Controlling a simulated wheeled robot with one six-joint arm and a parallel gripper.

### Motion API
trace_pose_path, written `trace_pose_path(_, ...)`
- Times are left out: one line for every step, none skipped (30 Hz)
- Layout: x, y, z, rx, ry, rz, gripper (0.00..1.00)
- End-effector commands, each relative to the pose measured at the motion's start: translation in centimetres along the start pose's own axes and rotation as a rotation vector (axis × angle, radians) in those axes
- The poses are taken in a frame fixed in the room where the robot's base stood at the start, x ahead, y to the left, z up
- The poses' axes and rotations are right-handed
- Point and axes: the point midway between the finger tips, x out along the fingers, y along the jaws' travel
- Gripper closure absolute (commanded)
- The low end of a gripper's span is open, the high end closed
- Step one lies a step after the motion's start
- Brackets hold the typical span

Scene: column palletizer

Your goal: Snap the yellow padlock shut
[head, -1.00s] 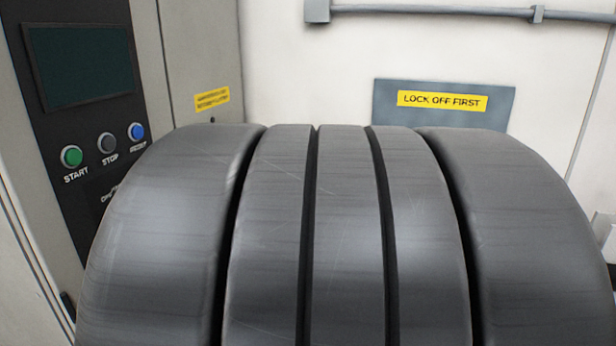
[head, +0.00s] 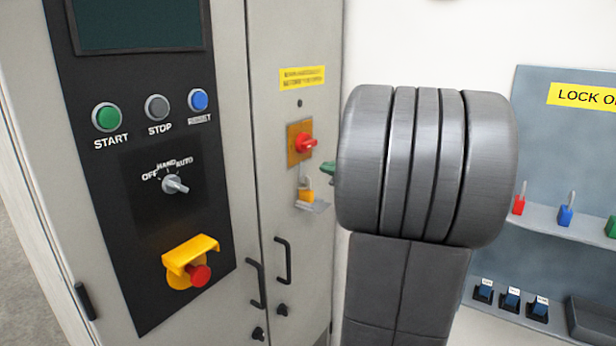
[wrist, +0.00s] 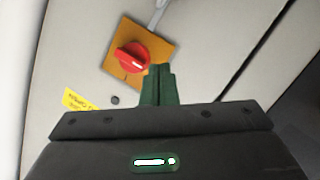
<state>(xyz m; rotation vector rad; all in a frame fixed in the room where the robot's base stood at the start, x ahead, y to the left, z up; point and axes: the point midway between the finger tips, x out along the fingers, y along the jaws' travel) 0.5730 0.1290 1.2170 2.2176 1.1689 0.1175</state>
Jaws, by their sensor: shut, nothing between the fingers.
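The yellow padlock (head: 306,195) is small in the head view. It sits below the red rotary switch (head: 306,143) on the cabinet, just above a small grey ledge. Its grey shackle points up; I cannot tell whether the shackle is open or closed. My gripper (head: 328,168) shows only as green fingertips right of the switch and padlock, the rest hidden behind my arm. In the wrist view my gripper (wrist: 158,84) is shut and empty, its fingertips by the red switch (wrist: 131,57) on its orange plate. The padlock is not clearly visible there.
A control panel with a green start button (head: 107,117), a selector knob (head: 174,184) and a red emergency stop (head: 196,275) is at left. Door handles (head: 283,260) stick out below the padlock. A lockout board (head: 550,150) with red, blue and green padlocks is at right.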

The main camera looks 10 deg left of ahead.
Motion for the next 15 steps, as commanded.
trace_pose_path(0.07, -0.10, -0.02, -0.002, 0.005, -0.007, 1.00)
trace_pose_path(0.09, -0.13, -0.06, -0.003, 0.006, -0.009, 1.00)
trace_pose_path(0.10, -0.14, -0.09, -0.004, 0.006, -0.011, 1.00)
trace_pose_path(0.09, -0.14, -0.10, -0.004, 0.006, -0.011, 1.00)
trace_pose_path(0.09, -0.13, -0.11, -0.004, 0.006, -0.011, 1.00)
trace_pose_path(0.09, -0.12, -0.11, -0.004, 0.006, -0.010, 1.00)
trace_pose_path(0.09, -0.12, -0.11, -0.003, 0.006, -0.010, 1.00)
trace_pose_path(0.08, -0.12, -0.11, -0.003, 0.006, -0.010, 1.00)
trace_pose_path(0.08, -0.12, -0.10, -0.003, 0.006, -0.010, 1.00)
trace_pose_path(0.10, -0.12, -0.10, -0.003, 0.006, -0.010, 1.00)
trace_pose_path(0.14, -0.13, -0.10, -0.003, 0.006, -0.010, 1.00)
trace_pose_path(0.26, -0.13, -0.11, -0.003, 0.006, -0.010, 1.00)
trace_pose_path(0.41, -0.14, -0.12, -0.003, 0.006, -0.010, 1.00)
trace_pose_path(0.62, -0.15, -0.13, -0.004, 0.007, -0.010, 1.00)
trace_pose_path(0.98, -0.15, -0.13, -0.004, 0.006, -0.011, 1.00)
